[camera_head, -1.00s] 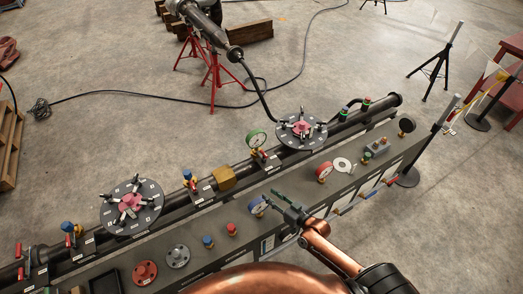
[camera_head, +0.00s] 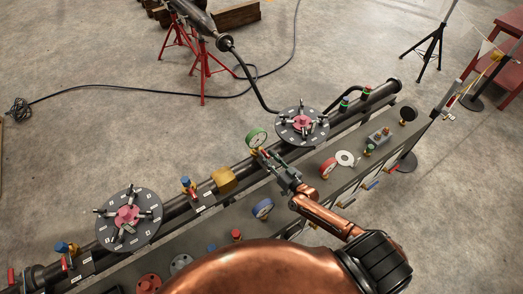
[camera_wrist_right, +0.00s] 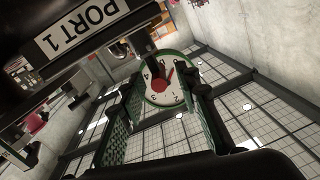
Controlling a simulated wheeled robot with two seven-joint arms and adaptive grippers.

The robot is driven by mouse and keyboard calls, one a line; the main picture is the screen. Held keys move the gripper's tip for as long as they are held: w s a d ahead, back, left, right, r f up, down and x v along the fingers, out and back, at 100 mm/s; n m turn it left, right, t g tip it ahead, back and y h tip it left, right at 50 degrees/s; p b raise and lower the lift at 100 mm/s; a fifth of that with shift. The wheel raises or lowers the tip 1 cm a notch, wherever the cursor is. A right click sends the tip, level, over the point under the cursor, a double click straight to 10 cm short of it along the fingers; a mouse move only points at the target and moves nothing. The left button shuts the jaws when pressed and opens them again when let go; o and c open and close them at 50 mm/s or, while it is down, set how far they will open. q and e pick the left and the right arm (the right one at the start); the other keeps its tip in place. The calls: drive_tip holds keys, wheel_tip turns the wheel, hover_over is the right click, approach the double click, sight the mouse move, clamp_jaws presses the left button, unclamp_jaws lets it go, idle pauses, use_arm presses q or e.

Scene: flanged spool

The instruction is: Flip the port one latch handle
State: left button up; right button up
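The PORT 1 label (camera_wrist_right: 84,27) shows upside down on a dark block in the wrist view. Beside it, a dark bar (camera_wrist_right: 139,43) reaches toward the green-rimmed gauge (camera_wrist_right: 165,82); I cannot tell whether this is the latch handle. In the head view, the green-rimmed gauge (camera_head: 257,137) stands on the pipe, with a small red part by its foot, partly hidden by my gripper. My right gripper (camera_head: 267,158) is just below this gauge. In the wrist view its two green-padded fingers (camera_wrist_right: 165,97) are apart, with nothing held between them. My left gripper is out of view.
A dark disc with several handles (camera_head: 302,126) stands right of my gripper, and another disc (camera_head: 128,219) is at the left. A yellow block (camera_head: 224,180) sits on the pipe.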

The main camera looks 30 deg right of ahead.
sight(263, 151)
drive_tip(key=w, duration=0.3)
drive_tip(key=shift+w+a+f, duration=0.1)
drive_tip(key=shift+w+a, duration=0.1)
drive_tip(key=shift+w, duration=0.45)
drive_tip(key=c, duration=0.7)
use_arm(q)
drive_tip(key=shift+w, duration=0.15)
use_arm(e)
clamp_jaws()
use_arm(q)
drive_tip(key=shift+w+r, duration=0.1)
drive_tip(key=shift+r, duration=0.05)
